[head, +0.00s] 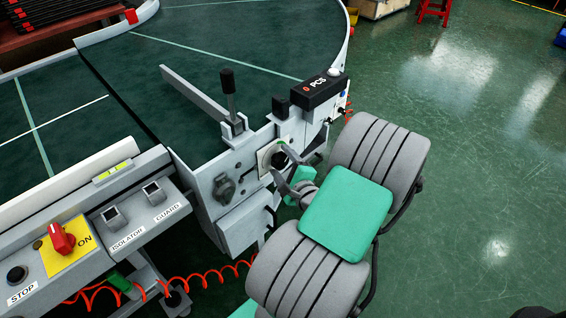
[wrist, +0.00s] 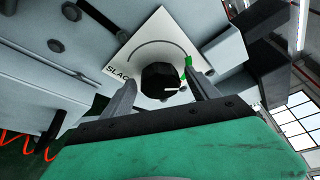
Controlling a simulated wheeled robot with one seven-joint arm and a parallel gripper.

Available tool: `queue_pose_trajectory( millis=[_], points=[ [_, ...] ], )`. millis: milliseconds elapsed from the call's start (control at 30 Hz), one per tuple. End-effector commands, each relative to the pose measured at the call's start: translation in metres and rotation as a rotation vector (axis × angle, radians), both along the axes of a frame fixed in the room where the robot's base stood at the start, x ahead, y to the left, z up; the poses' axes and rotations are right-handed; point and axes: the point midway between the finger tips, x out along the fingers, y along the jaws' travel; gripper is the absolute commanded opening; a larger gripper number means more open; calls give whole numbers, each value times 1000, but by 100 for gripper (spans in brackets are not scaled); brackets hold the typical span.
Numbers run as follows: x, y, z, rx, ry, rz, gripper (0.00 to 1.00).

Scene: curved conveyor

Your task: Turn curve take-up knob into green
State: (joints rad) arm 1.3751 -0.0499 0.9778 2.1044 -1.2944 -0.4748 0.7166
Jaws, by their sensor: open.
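The take-up knob (wrist: 158,80) is black and faceted, on a white square plate with a curved line and the partly hidden word "SLAC". A white pointer line on the knob points to the right in the wrist view. The green mark (wrist: 187,66) lies on the plate's upper right, above where the pointer points. In the head view the knob (head: 280,158) is partly hidden by my gripper (head: 277,163). My gripper is open, with one finger on each side of the knob. I cannot tell whether the fingers touch it.
A black lever (head: 228,88) stands on the conveyor frame, beside the black PCS box (head: 320,90). A panel at lower left holds a red switch (head: 62,239) on a yellow plate. A coiled orange cable (head: 200,279) hangs below. Green floor is open at right.

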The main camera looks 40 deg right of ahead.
Motion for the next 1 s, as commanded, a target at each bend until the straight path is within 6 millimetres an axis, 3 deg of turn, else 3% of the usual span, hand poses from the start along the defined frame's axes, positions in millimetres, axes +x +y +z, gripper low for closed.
queue_pose_trajectory(
  millis=[167,600,1000],
  points=[
    [-5,1,1,2,2,-3,69],
    [-67,20,14,2,0,-7,69],
    [-73,24,15,0,0,1,69]
  ],
)
